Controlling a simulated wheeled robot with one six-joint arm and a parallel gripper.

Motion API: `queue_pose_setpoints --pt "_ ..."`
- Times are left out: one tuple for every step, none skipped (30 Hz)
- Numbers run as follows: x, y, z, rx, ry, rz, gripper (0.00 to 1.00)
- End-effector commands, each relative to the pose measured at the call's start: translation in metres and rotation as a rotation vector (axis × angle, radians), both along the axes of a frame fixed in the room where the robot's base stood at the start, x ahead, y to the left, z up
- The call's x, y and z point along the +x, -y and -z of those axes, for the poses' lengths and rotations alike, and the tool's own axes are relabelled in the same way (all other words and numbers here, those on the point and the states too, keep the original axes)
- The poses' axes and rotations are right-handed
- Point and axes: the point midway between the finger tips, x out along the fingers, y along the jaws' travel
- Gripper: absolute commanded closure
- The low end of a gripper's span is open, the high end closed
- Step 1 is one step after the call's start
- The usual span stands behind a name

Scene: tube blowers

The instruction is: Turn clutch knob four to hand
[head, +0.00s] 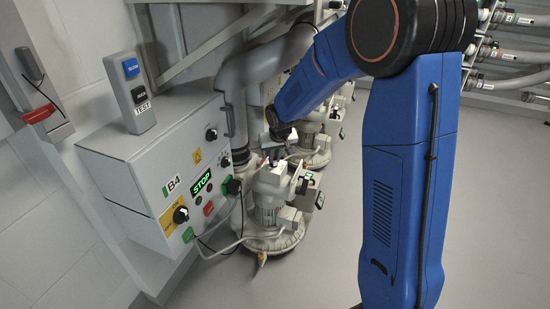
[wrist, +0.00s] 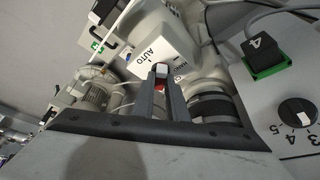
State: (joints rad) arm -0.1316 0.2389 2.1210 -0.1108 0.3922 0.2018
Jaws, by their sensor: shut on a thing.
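In the wrist view my gripper (wrist: 162,72) has its two grey fingers closed around a small knob (wrist: 160,69) with a white top and some red beside it. The knob is on a white box (wrist: 135,67) marked AUTO to its left; lettering to its right is partly covered by a finger. The fingers hide the knob's sides, so I cannot tell its exact setting. In the head view my gripper (head: 277,153) reaches down to the top of the near blower (head: 270,190), and the knob is too small to make out.
A grey control box (head: 150,165) labelled B4 shows a green STOP display (head: 202,182) left of the blower. Open floor (head: 320,255) lies in front.

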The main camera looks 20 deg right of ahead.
Motion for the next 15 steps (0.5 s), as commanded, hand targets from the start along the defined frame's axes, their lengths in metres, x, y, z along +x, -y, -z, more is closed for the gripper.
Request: queue_pose_setpoints --pt "-0.0003 -0.0013 0.0001 -0.001 -0.001 0.025 1.00" --pt "-0.0002 -0.0016 0.0001 -0.001 0.000 0.044 1.00" --pt "-0.0001 -0.0018 0.0001 -0.002 0.000 0.069 1.00" --pt "0.0000 -0.0019 0.0001 -0.001 0.000 0.088 1.00" --pt "0.0000 -0.0020 0.0001 -0.001 0.000 0.108 1.00" --pt "0.0000 -0.0023 0.0002 -0.002 -0.001 0.132 1.00" --pt "0.0000 -0.0027 0.0002 -0.001 -0.001 0.151 1.00" --pt "0.0001 -0.0030 0.0001 -0.001 -0.001 0.169 1.00" --pt "0.0002 -0.0035 0.0002 -0.002 -0.001 0.194 1.00" --pt "0.0003 -0.0038 0.0003 -0.001 -0.001 0.214 1.00" --pt "0.0004 -0.0039 0.0002 -0.001 -0.001 0.234 1.00" --pt "0.0003 -0.0040 0.0004 -0.001 -0.002 0.260 1.00" --pt "0.0004 -0.0041 0.0004 -0.002 -0.002 0.279 1.00" --pt "0.0004 -0.0044 0.0004 -0.001 -0.001 0.299 1.00" --pt "0.0005 -0.0047 0.0005 -0.001 -0.001 0.325 1.00"
